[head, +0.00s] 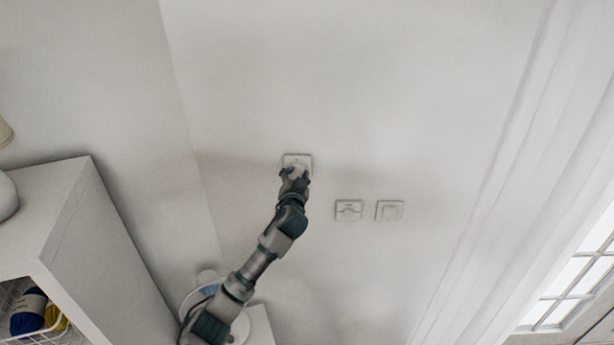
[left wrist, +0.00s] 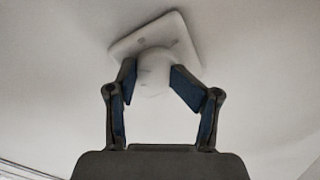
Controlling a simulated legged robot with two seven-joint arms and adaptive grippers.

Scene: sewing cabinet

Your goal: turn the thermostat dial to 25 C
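The thermostat is a white square plate (left wrist: 126,47) on the wall with a round white dial (left wrist: 153,69) standing out from it. It also shows in the head view as a small plate (head: 297,159), partly covered by my gripper. My left gripper (head: 295,172) is at the dial. In the left wrist view its two dark fingers (left wrist: 153,76) with blue pads sit one on each side of the dial, with the tips against its sides. The dial's marks and setting are too faint to read. My right gripper is not in view.
Two more white wall plates (head: 349,210) (head: 389,211) are right of and below the thermostat. A white cabinet (head: 62,215) with a yarn basket (head: 50,338) stands at the left. A window (head: 575,275) is at the lower right. The wall above is bare.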

